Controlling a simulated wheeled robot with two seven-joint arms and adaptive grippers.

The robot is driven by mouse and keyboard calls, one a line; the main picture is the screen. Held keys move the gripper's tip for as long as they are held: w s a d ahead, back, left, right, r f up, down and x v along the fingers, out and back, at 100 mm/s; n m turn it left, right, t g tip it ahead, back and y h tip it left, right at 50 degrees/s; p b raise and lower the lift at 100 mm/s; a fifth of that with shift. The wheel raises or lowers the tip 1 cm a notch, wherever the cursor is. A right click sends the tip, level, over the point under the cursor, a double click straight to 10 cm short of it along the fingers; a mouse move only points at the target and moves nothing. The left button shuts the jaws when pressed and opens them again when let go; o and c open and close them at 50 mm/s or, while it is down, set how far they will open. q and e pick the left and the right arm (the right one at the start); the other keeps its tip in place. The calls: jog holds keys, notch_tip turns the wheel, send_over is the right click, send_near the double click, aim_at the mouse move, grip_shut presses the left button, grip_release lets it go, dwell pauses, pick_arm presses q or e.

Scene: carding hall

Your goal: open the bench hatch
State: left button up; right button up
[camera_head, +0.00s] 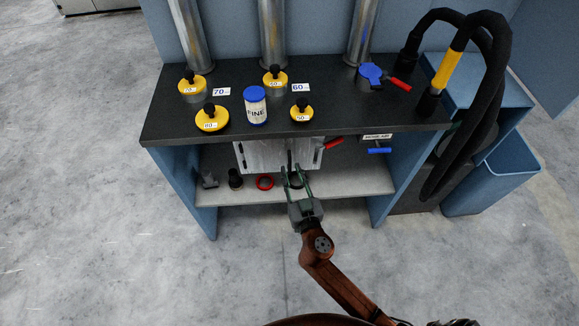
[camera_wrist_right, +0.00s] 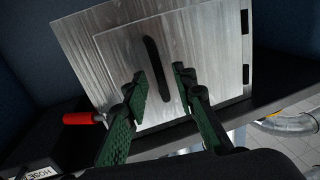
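The bench hatch (camera_head: 262,155) is a bare metal panel under the front of the dark bench top. It looks shut. In the wrist view the hatch door (camera_wrist_right: 205,50) fills the upper middle, with a long dark handle (camera_wrist_right: 152,58) on it and black hinge-like pieces along its right edge. My right gripper (camera_head: 293,170) is in front of the hatch. In the wrist view its green fingers (camera_wrist_right: 160,76) are spread, one on each side of the handle's lower part. I cannot tell whether they touch it. My left gripper is not in view.
A red lever (camera_head: 333,143) sits just right of the hatch; a blue one (camera_head: 379,150) is farther right. The shelf (camera_head: 350,180) below holds a red ring (camera_head: 265,182) and dark fittings. Yellow weights and a FINE jar (camera_head: 256,112) stand on the bench top (camera_head: 340,115).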

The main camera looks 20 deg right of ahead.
aim_at(277, 159)
jog(key=shift+w+d, duration=0.1)
jog(key=shift+w, duration=1.2)
jog(key=shift+c, duration=0.4)
grip_shut()
